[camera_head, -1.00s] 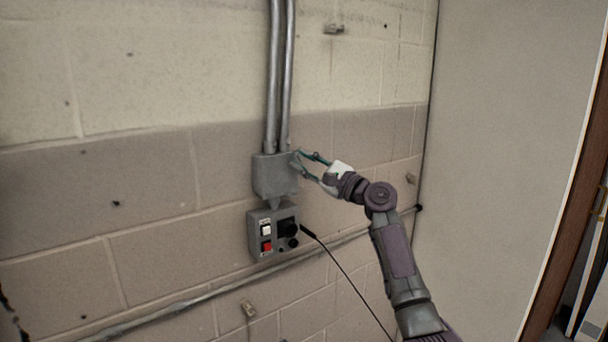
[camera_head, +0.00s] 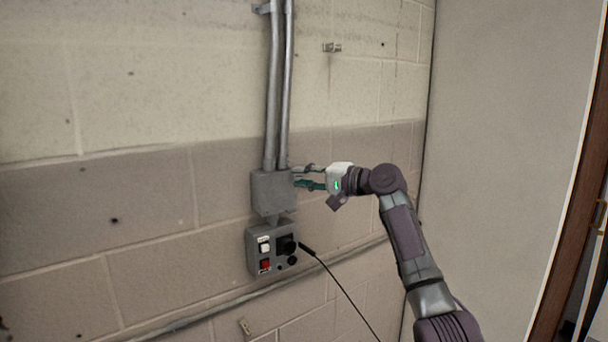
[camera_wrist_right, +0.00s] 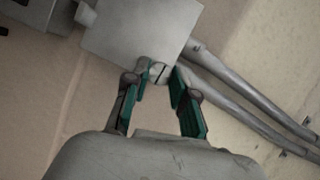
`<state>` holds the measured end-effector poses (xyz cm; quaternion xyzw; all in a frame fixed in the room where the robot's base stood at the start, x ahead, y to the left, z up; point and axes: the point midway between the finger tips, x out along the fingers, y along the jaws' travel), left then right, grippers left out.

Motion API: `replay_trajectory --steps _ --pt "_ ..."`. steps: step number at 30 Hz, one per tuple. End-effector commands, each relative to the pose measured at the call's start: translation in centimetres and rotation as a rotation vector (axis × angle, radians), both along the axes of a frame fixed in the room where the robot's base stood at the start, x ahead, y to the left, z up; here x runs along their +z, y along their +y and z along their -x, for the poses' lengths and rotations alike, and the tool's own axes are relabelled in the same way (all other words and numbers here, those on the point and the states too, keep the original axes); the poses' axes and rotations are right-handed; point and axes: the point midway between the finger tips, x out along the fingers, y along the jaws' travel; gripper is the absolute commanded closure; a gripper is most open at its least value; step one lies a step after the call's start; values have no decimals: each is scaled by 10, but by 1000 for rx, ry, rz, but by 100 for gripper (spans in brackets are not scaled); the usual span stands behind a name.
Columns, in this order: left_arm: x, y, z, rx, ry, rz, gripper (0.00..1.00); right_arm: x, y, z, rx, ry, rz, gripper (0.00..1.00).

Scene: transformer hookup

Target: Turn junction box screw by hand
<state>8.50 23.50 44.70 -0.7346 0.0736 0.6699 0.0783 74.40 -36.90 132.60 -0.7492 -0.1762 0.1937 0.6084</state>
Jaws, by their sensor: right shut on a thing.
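The grey junction box (camera_head: 272,193) is fixed to the block wall at the middle of the head view, and it fills the top of the wrist view (camera_wrist_right: 138,28). A round slotted screw (camera_wrist_right: 158,73) sits on the side of the box that faces my right gripper. My right gripper (camera_head: 297,176) reaches the box from the right. Its green-padded fingers, also in the right wrist view (camera_wrist_right: 161,88), are shut on the screw, one on each side. The screw is hidden in the head view. My left gripper is not in view.
Two metal conduits (camera_head: 278,90) rise from the top of the box. A control box (camera_head: 270,250) with a white switch, a red switch and a black knob hangs below it. A black cable (camera_head: 345,290) runs down to the right. The wall left of the box is clear.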

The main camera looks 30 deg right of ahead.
Motion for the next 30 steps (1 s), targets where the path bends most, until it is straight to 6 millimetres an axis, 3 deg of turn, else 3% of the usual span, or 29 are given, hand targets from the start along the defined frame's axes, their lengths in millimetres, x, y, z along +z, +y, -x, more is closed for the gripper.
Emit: replay_trajectory --steps 30 --pt "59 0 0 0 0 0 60 6 4 1 2 -125 914 100"
